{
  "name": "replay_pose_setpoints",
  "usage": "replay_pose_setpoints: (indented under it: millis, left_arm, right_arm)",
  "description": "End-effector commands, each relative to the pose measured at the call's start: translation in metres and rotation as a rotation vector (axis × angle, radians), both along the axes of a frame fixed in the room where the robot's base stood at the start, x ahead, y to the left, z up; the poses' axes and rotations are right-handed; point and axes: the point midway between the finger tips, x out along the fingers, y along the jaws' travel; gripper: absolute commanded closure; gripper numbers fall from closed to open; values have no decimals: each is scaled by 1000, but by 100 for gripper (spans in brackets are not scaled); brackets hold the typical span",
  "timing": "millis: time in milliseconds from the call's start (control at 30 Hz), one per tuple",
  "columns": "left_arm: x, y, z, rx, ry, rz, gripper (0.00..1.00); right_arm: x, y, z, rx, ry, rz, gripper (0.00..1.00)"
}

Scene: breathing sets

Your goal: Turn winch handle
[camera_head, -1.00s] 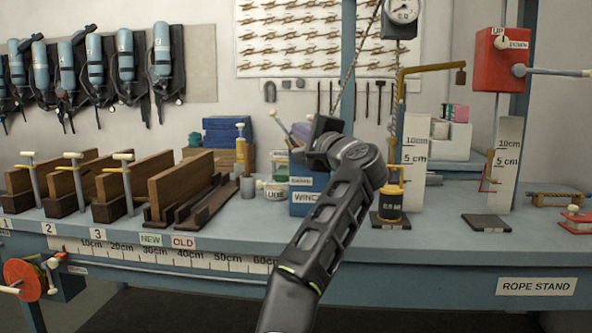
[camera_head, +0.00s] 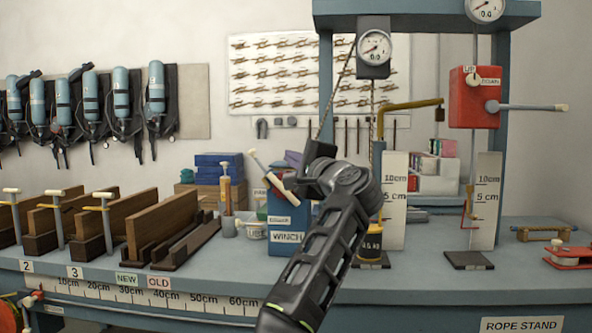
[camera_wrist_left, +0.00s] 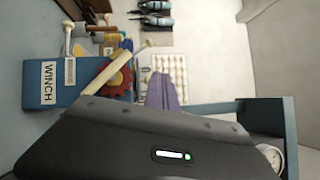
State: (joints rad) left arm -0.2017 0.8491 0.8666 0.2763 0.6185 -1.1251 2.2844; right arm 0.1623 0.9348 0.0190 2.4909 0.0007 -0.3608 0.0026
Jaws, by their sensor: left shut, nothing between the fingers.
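The winch (camera_head: 288,226) is a blue box labelled WINCH on the bench. A cream-tipped lever (camera_head: 262,163) slants up to the left from its top. In the left wrist view the winch (camera_wrist_left: 48,92) is at the left, with a red toothed wheel (camera_wrist_left: 122,78) and a cream handle bar (camera_wrist_left: 106,73) beside it. My left gripper (camera_head: 297,162) is over the winch's top right side. Its purple fingers (camera_wrist_left: 162,90) are shut and empty, to the right of the cream bar in the wrist view. Whether they touch the handle cannot be told. My right gripper is out of view.
A red box with a lever (camera_head: 474,97) is farther right. Wooden blocks (camera_head: 158,212) line the bench at left.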

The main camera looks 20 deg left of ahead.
Motion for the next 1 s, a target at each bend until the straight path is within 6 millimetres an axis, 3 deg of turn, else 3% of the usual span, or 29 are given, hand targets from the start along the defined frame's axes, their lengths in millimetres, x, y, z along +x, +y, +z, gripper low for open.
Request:
replay_pose_setpoints:
  millis: [200, 433, 867, 1000]
  left_arm:
    - [-27, -25, 12, 0, -5, -1, 100]
    - [-52, -49, 29, 0, -4, 1, 100]
    - [-60, -56, 34, 1, -2, 4, 100]
    - [-59, -50, 37, 0, 1, 13, 89]
  right_arm:
    - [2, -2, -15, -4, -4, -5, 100]
    - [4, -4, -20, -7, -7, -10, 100]
    - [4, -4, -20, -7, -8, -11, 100]
    - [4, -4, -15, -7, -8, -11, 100]
